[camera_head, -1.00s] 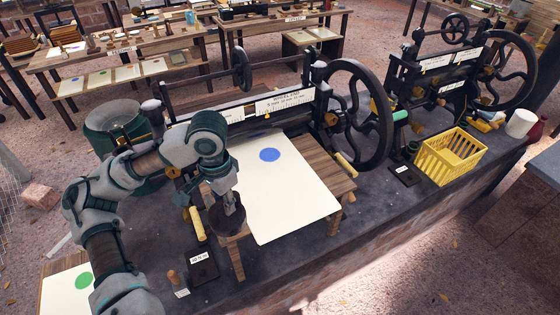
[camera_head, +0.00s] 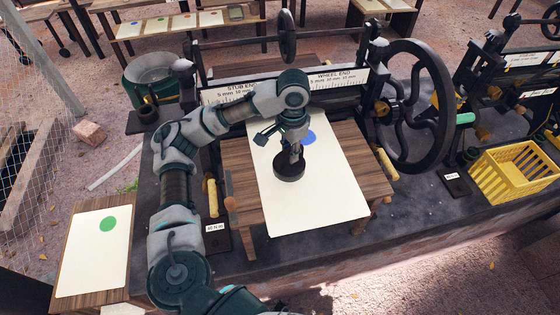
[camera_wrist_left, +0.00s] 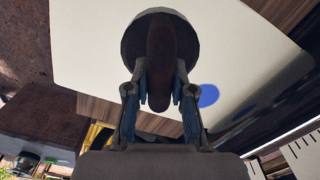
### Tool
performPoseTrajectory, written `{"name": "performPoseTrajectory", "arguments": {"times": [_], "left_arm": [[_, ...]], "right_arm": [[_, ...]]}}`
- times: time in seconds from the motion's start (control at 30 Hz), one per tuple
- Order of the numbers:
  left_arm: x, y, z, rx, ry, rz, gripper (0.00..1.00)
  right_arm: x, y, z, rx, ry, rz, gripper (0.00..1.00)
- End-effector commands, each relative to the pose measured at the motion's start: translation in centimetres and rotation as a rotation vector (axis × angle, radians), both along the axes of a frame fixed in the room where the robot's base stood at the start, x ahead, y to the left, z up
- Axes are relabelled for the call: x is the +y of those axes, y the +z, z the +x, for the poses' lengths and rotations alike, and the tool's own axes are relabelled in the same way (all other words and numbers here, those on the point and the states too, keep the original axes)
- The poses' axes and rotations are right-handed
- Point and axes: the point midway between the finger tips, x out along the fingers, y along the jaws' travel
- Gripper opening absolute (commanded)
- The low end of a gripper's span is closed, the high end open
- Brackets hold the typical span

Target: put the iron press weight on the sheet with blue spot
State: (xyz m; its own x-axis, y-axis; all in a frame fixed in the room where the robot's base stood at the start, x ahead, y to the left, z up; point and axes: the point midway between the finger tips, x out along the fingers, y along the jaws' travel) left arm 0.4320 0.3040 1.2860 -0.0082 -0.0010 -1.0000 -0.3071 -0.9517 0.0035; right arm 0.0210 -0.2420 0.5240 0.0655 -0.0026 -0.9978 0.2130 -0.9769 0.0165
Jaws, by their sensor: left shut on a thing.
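The sheet with the blue spot (camera_head: 310,205) lies on a wooden board in front of the roller press. Its blue spot (camera_head: 309,138) shows partly beside my gripper, and it also shows in the left wrist view (camera_wrist_left: 208,95). My left gripper (camera_head: 296,152) is shut on the handle of the round dark iron press weight (camera_head: 289,167). The weight is over the sheet, just nearer than the blue spot. In the left wrist view the weight's handle (camera_wrist_left: 160,65) is between the fingers (camera_wrist_left: 160,95). I cannot tell whether the weight touches the sheet. My right gripper is not in view.
A sheet with a green spot (camera_head: 92,255) lies on a wooden stand at the left. The press's large handwheel (camera_head: 415,105) stands right of the sheet. A yellow crate (camera_head: 515,170) is farther right. A yellow-handled roller (camera_head: 212,198) lies left of the board.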

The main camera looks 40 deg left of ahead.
Motion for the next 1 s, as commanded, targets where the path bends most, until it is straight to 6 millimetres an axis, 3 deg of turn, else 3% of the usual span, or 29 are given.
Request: {"name": "performPoseTrajectory", "arguments": {"times": [0.2, 0.4, 0.63, 0.8, 1.0], "left_arm": [[-0.1, 0.1, 4.5, -0.005, 0.0, -0.002, 0.0], [0.1, -0.1, 6.9, -0.007, -0.001, 0.0, 0.0], [0.4, -1.4, 7.4, -0.004, -0.001, 0.0, 0.0], [0.5, -3.3, 7.4, -0.006, -0.001, -0.001, 0.0], [0.4, -3.9, 7.4, -0.008, -0.001, -0.002, 0.0]], "right_arm": [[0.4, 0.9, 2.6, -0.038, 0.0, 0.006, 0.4], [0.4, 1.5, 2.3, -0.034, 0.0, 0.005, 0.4], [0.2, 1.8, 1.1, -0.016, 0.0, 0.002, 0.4], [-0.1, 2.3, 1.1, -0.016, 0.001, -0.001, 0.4], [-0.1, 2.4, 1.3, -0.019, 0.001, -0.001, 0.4]]}}
